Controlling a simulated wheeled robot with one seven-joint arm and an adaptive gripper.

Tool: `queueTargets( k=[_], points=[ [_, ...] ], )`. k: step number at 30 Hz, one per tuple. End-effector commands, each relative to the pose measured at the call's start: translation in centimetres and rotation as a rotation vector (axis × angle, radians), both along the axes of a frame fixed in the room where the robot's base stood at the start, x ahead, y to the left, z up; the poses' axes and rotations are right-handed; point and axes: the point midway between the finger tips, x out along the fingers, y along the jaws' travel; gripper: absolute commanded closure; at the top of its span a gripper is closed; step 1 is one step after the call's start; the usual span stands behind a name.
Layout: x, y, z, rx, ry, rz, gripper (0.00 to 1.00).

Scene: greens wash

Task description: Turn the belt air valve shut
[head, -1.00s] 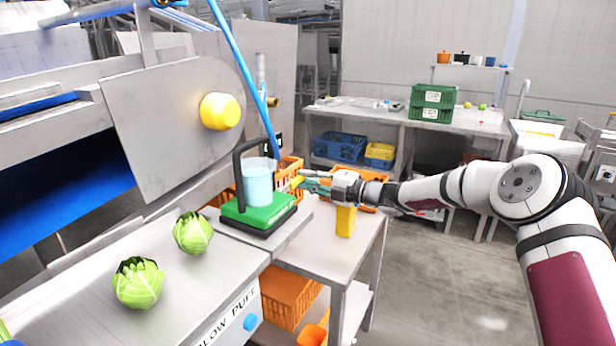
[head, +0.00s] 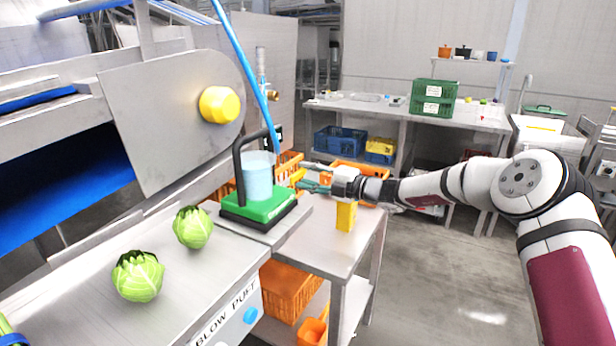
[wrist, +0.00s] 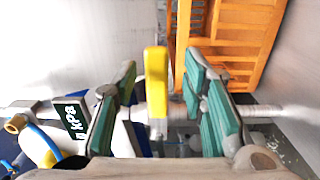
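The belt air valve's yellow lever (wrist: 156,85) stands upright in the wrist view, above a pale horizontal pipe (wrist: 255,112). My gripper (wrist: 165,82) is open, with one teal finger pad on each side of the lever. Gaps show between the lever and both pads, the right one wider. In the head view my gripper (head: 308,178) reaches left past the end of the steel side table, and a bit of the yellow lever (head: 298,176) shows at its tips. The valve body is mostly hidden.
A dark kPa gauge (wrist: 73,117) and a blue hose (wrist: 42,148) sit left of the fingers. An orange crate (wrist: 235,45) is close on the right. A green scale (head: 260,207) with a clear jug (head: 258,177) stands near my gripper. A yellow block (head: 345,216) stands below my wrist.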

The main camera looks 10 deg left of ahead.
Motion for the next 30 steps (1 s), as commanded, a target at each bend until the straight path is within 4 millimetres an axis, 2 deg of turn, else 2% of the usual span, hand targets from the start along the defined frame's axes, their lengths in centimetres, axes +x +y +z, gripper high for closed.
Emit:
queueTargets(
  k=[4, 7, 15, 21, 30],
  points=[
    [-0.1, -0.7, 0.1, 0.001, -0.001, -0.002, 0.62],
    [-0.6, -1.9, 0.1, 0.000, 0.000, -0.003, 0.62],
    [-2.4, -7.0, 0.1, 0.000, 0.001, -0.004, 0.62],
    [-3.5, -10.0, 0.0, -0.001, 0.000, -0.002, 0.62],
    [-4.1, -11.3, 0.0, 0.000, 0.000, 0.000, 0.62]
  ],
)
